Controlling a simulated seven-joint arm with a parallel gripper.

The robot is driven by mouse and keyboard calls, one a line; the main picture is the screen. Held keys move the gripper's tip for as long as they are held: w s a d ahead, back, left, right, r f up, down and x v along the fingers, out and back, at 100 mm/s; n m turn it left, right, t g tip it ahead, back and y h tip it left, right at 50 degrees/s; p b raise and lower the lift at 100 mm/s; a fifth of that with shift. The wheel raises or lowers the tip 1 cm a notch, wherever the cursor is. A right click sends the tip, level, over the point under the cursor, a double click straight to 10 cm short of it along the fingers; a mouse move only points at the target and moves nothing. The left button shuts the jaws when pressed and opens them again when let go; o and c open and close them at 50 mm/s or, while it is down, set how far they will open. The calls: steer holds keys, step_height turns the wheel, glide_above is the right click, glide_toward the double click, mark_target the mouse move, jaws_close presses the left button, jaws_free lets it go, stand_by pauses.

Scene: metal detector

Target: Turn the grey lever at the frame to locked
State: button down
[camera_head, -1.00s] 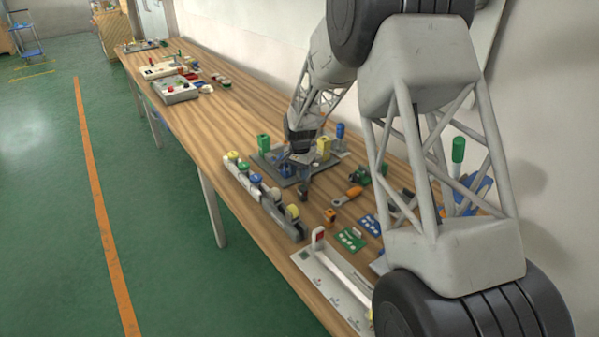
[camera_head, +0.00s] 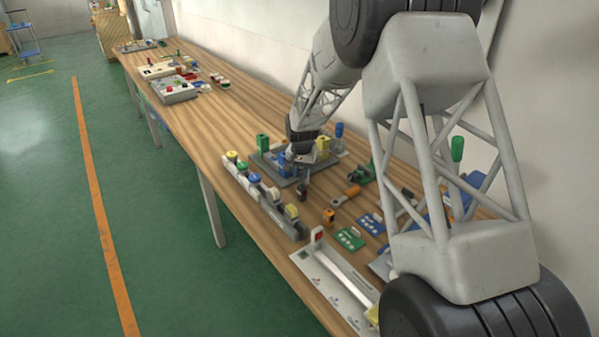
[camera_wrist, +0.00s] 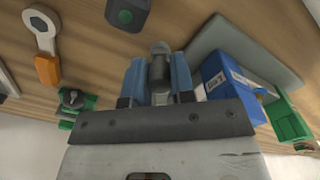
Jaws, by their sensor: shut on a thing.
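In the wrist view my gripper (camera_wrist: 158,68) has its two blue fingers shut on a dark grey cylindrical piece (camera_wrist: 160,71) with a rounded, lighter grey end. I cannot tell whether this piece is the grey lever, nor whether it is fixed to anything. In the head view my gripper (camera_head: 302,180) points down beside the front right part of a grey base plate (camera_head: 262,159). No lever marked as locked can be made out, and no frame can be identified for sure.
The base plate carries green (camera_head: 263,143), blue and yellow (camera_head: 323,147) blocks. A row of coloured round-topped pieces (camera_head: 255,179) lines the table's front. A white board with a long bar (camera_head: 345,277) is nearer.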

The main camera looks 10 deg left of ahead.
steer(key=n, duration=0.1)
steer(key=d+n, duration=0.1)
steer(key=n, duration=0.1)
steer(key=shift+s+d+n, duration=0.1)
steer(key=shift+d+n, duration=0.15)
steer(key=shift+n, duration=0.05)
steer(key=d+n, duration=0.1)
steer(key=n, duration=0.2)
steer(key=shift+d+n, duration=0.2)
steer(key=shift+n, duration=0.1)
steer(key=shift+w+d+n, duration=0.25)
steer(key=shift+d+n, duration=0.05)
steer(key=shift+n, duration=0.55)
steer(key=shift+w+d+n, duration=0.25)
steer(key=shift+n, duration=0.55)
steer(key=shift+w+d+n, duration=0.25)
steer(key=shift+d+n, duration=0.05)
steer(key=shift+n, duration=0.55)
steer(key=c, duration=1)
jaws_free()
steer(key=shift+o, duration=0.2)
steer(key=shift+r, duration=0.1)
step_height(320, 180, up, 8)
steer(key=shift+f, duration=0.2)
